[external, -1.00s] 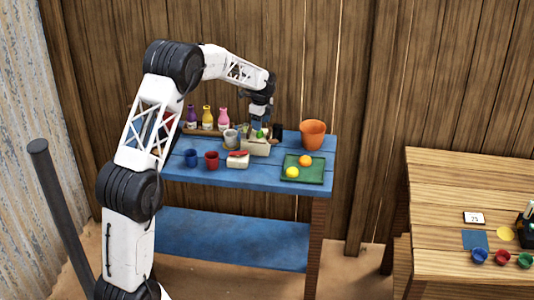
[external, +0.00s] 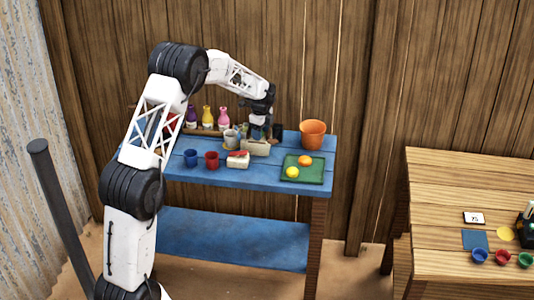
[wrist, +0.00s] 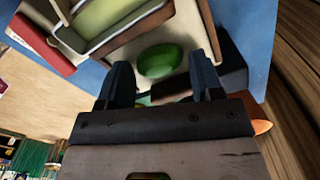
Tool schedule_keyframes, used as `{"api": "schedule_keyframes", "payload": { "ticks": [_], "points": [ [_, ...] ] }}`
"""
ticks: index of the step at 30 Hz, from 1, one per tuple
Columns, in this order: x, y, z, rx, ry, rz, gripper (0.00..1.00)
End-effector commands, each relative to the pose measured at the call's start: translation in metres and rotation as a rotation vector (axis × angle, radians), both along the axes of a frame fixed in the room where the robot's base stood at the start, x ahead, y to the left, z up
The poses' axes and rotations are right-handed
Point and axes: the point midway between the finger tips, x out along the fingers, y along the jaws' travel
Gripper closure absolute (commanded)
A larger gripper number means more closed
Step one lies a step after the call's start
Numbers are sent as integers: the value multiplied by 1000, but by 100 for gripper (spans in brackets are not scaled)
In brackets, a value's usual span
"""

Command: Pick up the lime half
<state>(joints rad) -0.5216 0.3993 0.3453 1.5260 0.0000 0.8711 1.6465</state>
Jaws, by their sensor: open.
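A smooth green oval, which looks like the lime half (wrist: 160,60), lies in a pale box in the wrist view. My gripper's two dark fingers (wrist: 160,82) are open on either side of the near end of the green piece, with a gap between them and it. In the external view my gripper (external: 258,131) points down over the cream box (external: 256,149) at the back of the blue table. The green piece cannot be made out there, as the fingers and box hide it.
Bottles (external: 208,118) stand behind.

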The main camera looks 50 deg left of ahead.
Motion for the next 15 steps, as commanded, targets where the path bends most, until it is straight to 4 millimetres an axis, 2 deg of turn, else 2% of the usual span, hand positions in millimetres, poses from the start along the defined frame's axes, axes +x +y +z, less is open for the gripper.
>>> {"api": "schedule_keyframes", "payload": {
  "ticks": [2, 8, 15],
  "points": [
    [0, 0, 0, 0, 0, 0, 43],
    [0, 0, 0, 0, 0, 0, 74],
    [0, 0, 0, 0, 0, 0, 76]
  ]
}}
